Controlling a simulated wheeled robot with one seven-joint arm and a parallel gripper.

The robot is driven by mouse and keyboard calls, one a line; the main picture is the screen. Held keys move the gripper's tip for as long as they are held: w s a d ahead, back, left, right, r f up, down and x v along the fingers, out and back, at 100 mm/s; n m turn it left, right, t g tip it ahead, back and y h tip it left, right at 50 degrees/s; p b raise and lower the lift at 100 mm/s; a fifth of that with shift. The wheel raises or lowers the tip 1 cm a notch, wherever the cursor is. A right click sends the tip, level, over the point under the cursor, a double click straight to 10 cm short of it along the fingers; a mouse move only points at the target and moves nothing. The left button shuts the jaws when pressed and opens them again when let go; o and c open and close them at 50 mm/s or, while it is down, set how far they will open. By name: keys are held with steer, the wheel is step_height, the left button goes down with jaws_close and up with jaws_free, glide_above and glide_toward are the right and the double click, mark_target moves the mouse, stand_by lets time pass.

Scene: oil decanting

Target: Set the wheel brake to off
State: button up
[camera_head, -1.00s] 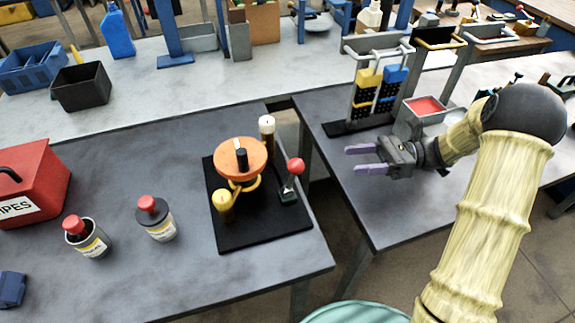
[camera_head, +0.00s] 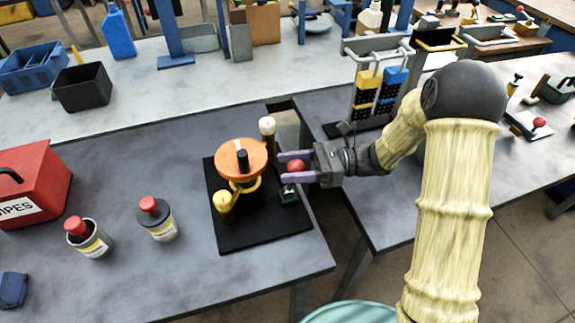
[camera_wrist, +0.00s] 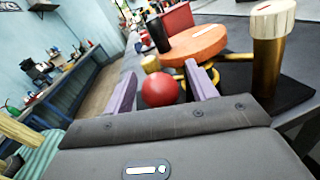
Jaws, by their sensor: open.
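An orange wheel (camera_head: 225,158) with a black handle stands left of the lever. The lever's shaft is mostly hidden by my gripper.
A pale-topped post (camera_head: 267,127) stands just behind the knob, and a yellow-capped post (camera_head: 224,201) at the front left of the plate. Two red-capped bottles (camera_head: 162,226) (camera_head: 95,244) and a red wipes box (camera_head: 40,180) are farther left. A gap separates the two tables.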

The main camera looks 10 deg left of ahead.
steer(key=shift+s+a, duration=0.2)
steer(key=shift+a, duration=0.35)
steer(key=shift+c, duration=0.3)
jaws_close()
